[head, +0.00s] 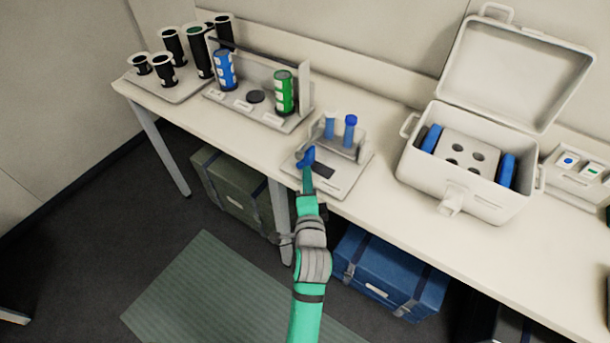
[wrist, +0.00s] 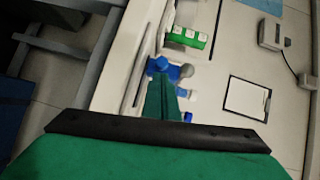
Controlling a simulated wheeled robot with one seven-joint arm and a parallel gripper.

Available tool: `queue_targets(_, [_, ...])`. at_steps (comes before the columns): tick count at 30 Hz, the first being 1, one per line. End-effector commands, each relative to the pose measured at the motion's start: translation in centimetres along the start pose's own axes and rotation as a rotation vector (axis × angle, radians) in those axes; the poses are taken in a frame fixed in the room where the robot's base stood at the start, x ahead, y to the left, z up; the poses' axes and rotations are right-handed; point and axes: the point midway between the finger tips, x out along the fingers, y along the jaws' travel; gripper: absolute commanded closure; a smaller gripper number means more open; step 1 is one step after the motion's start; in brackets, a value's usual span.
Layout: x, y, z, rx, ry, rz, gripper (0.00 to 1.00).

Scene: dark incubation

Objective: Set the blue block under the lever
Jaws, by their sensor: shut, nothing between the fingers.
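A blue piece (head: 306,157), which looks like the blue block though its shape is hard to tell, is at the front left of a small grey stand (head: 340,183). My gripper (head: 308,178) is shut and empty, its tips right at this piece; I cannot tell whether they touch. In the wrist view the blue piece (wrist: 160,66) shows just beyond my gripper (wrist: 160,86), which partly hides it. A dark rectangle (head: 323,170) lies on the stand beside it. Two blue-topped tubes (head: 349,132) stand at its back. I cannot make out a lever with certainty.
A rack left of the stand holds a blue cylinder (head: 225,70) and a green cylinder (head: 284,92). Black cups (head: 172,45) stand on a tray at far left. An open white case (head: 413,165) stands on the right. Bare table (head: 385,215) lies in front of the case.

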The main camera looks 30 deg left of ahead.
Motion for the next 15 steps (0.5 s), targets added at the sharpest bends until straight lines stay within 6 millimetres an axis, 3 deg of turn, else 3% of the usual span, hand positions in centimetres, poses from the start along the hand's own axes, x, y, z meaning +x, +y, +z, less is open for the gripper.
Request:
queue_targets(4, [-1.9, 0.1, -2.3, 0.0, 0.008, 0.001, 1.0])
queue_targets(15, [-8.7, 0.1, -1.8, -0.001, 0.0, 0.003, 1.0])
